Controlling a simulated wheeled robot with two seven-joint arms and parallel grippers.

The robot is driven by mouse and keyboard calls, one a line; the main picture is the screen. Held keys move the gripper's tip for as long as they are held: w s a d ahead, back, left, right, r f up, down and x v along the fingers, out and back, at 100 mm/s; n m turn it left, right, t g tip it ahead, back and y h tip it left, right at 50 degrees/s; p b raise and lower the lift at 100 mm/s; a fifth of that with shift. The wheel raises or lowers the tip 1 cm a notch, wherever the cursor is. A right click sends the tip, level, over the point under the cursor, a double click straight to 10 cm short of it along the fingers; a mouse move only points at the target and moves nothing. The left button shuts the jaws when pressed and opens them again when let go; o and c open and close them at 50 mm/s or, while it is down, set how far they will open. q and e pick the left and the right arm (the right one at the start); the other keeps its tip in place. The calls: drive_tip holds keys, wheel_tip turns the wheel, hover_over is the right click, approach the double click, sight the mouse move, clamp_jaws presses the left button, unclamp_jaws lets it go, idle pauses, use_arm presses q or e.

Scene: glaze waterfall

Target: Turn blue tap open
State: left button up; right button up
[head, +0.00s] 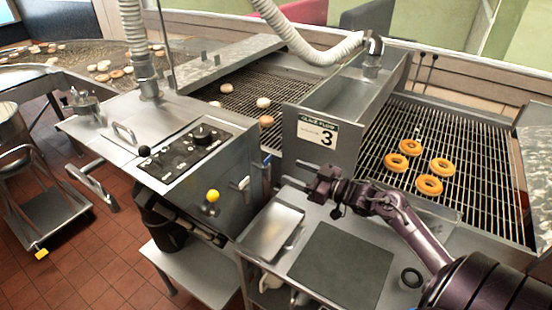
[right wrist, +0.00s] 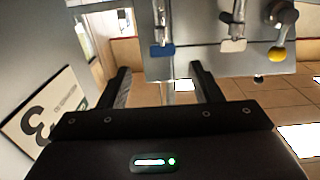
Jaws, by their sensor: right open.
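The blue tap (head: 267,168) is on the right side of the grey control cabinet, its blue handle hanging down. In the right wrist view, the blue tap handle (right wrist: 162,50) shows at top centre, beyond the fingertips and roughly between them in the picture. My right gripper (head: 304,178) is open and empty, to the right of the tap with a gap between them. Its two dark fingers (right wrist: 165,82) stand apart in the right wrist view. My left gripper is not in view.
A white-handled tap (head: 241,184) and a yellow knob (head: 212,196) sit beside the blue tap. The glaze trough with the number 3 sign (head: 318,134) stands close behind my gripper. A metal tray (head: 274,232) lies below. Doughnuts (head: 429,185) rest on the wire conveyor at right.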

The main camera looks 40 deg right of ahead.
sight(269, 160)
drive_tip(key=x, duration=0.2)
drive_tip(key=p+x, duration=0.1)
drive_tip(key=x, duration=0.2)
drive_tip(key=p+x, duration=0.1)
drive_tip(key=x, duration=0.1)
drive_tip(key=shift+w+a+r, duration=0.2)
drive_tip(key=shift+a+r, duration=0.1)
drive_tip(key=c, duration=1)
drive_tip(key=shift+f+n+y+b, duration=0.2)
drive_tip(key=shift+n+y+b, duration=0.1)
drive_tip(key=shift+y+b, duration=0.3)
drive_tip(key=n+g+y+b, duration=0.1)
drive_tip(key=y+b, duration=0.1)
drive_tip(key=b, duration=0.3)
drive_tip(key=n+g+y+b, duration=0.2)
drive_tip(key=b, duration=0.2)
drive_tip(key=d+n+g+y+b, duration=0.1)
drive_tip(key=b, duration=0.4)
drive_tip(key=shift+w+n+g+y+b, duration=0.35)
drive_tip(key=shift+n+g+y, duration=0.05)
drive_tip(key=shift+r+n+g+y+b, duration=0.2)
drive_tip(key=shift+n+g+y+b, duration=0.25)
drive_tip(key=shift+b, duration=0.65)
